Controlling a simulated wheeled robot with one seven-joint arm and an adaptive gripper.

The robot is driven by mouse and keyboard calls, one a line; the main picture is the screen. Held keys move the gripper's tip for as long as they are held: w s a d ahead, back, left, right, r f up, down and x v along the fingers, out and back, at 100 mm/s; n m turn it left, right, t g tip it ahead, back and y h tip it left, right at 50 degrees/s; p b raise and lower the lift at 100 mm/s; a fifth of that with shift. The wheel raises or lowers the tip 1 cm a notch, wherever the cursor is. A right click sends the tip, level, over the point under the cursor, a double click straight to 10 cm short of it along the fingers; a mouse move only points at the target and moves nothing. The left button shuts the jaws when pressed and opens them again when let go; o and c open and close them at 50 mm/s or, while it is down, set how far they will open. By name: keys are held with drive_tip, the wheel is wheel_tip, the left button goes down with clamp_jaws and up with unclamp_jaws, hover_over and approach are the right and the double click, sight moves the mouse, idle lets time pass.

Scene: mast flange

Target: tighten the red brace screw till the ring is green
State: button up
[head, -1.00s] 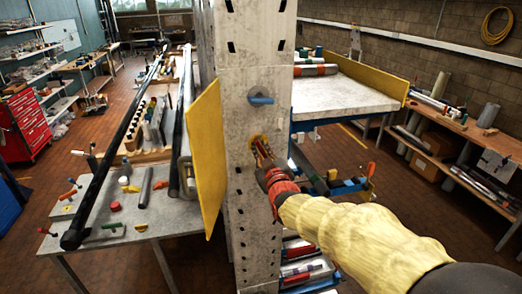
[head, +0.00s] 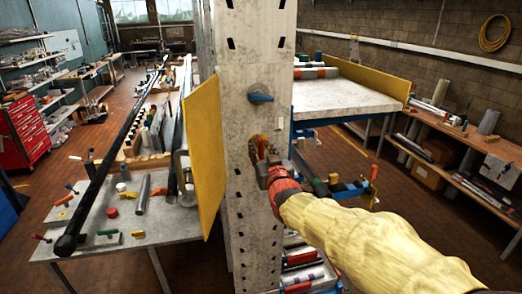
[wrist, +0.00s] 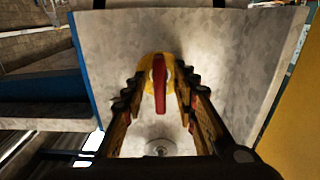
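The red brace screw shows in the wrist view as a red bar handle (wrist: 159,84) on a yellow ring (wrist: 148,65) set in the grey mast face (wrist: 225,55). The ring is yellow, not green. My gripper (wrist: 160,88) is open, one finger on each side of the red handle, with gaps showing between handle and fingers. In the head view my gripper (head: 262,158) is at the mast (head: 248,200), below the blue handle, and mostly hides the screw and its ring (head: 256,142).
A blue handle (head: 260,97) on a grey ring sits higher on the mast. A yellow panel (head: 203,150) stands left of the mast. A shelf (head: 345,98) is at right. A grey round fitting (wrist: 160,147) shows low in the wrist view.

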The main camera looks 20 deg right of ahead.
sight(262, 151)
drive_tip(key=shift+s+b, duration=1.35)
drive_tip(key=shift+s, duration=1.2)
